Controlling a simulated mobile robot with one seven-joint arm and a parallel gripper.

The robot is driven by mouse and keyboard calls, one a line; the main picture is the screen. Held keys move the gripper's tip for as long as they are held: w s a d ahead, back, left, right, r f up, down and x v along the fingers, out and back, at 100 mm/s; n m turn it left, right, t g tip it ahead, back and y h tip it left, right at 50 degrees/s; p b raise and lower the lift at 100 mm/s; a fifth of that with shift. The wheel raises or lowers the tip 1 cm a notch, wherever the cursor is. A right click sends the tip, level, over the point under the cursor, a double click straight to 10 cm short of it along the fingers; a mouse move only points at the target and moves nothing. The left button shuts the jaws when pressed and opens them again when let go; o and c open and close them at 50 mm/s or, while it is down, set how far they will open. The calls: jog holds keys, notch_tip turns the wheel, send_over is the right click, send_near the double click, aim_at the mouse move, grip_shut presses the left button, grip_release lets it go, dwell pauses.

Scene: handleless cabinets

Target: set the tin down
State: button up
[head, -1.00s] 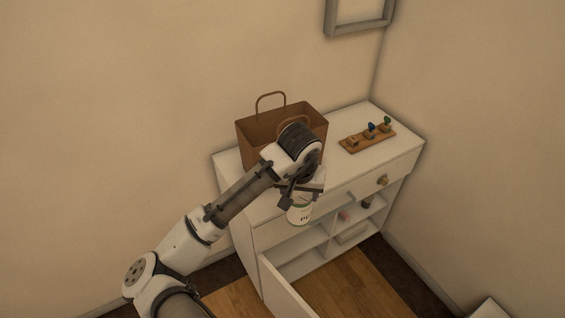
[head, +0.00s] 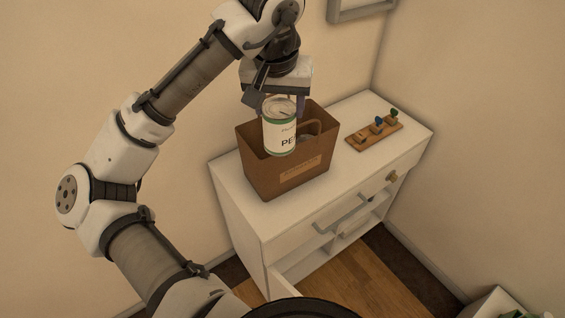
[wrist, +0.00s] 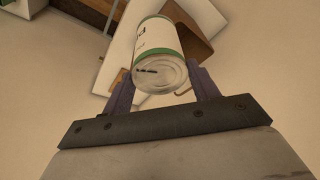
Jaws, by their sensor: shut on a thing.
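The tin (head: 281,128) is white with green bands and dark lettering, upright in the head view. My gripper (head: 279,104) is shut on it near its upper part. In the head view the tin overlaps the opening of the brown paper bag (head: 290,182); I cannot tell whether its bottom is below the rim. In the wrist view the tin (wrist: 158,52) sits between the two fingers (wrist: 163,88), its lidded end facing the camera.
The bag stands on the white cabinet (head: 232,187). A wooden board with several small coloured pieces (head: 374,135) lies on the cabinet top to the right. The top between bag and board is clear. A lower door (head: 287,284) stands open.

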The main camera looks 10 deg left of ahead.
jog(key=shift+w+a, duration=0.1)
jog(key=shift+f, duration=0.15)
notch_tip(320, 180, down, 28)
jog(key=b, duration=0.1)
jog(key=shift+r, duration=0.25)
jog(key=shift+f, duration=0.15)
jog(key=o, duration=1.6)
jog(key=shift+c, duration=0.2)
